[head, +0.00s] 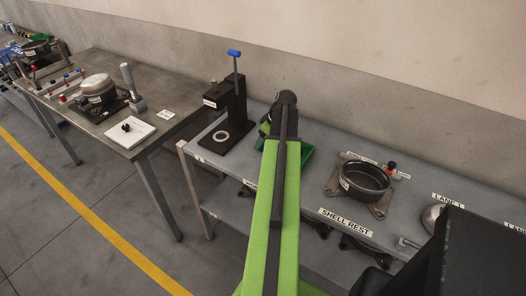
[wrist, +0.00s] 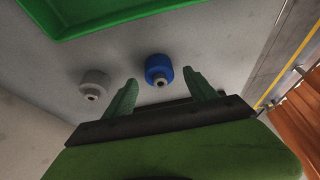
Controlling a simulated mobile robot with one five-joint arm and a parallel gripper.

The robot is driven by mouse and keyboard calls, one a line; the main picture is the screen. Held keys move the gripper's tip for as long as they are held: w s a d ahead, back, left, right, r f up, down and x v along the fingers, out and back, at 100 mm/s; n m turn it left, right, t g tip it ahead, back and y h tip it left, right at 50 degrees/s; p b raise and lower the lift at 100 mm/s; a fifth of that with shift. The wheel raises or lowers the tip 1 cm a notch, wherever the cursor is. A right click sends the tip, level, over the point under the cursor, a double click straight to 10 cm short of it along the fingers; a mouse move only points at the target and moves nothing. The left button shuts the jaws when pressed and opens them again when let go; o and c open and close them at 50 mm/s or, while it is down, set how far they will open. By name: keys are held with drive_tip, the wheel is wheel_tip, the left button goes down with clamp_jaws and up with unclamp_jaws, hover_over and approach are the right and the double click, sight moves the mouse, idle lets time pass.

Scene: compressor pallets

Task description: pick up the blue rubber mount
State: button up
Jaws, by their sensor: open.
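In the wrist view, the blue rubber mount (wrist: 158,67) sits on the grey table surface, with a metal-coloured hub showing at its lower side. My gripper (wrist: 160,88) is open, with its two green fingers apart.
A grey mount (wrist: 93,82) stands left of the left finger. A green tray (wrist: 100,14) lies beyond both mounts; it also shows in the head view (head: 308,155). A black lever press (head: 232,108) stands left of my arm, and a dark round shell (head: 366,181) is to the right.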

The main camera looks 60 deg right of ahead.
drive_tip(key=shift+x, duration=0.8)
drive_tip(key=shift+r, duration=0.2)
clamp_jaws()
drive_tip(key=shift+r+p, duration=0.5)
wheel_tip(320, 180, up, 4)
drive_tip(key=p, duration=0.3)
drive_tip(key=shift+f+p, duration=0.1)
drive_tip(key=shift+p, duration=0.3)
drive_tip(key=s+r+p, duration=0.6)
drive_tip(key=s, duration=0.6)
drive_tip(key=shift+a, duration=0.2)
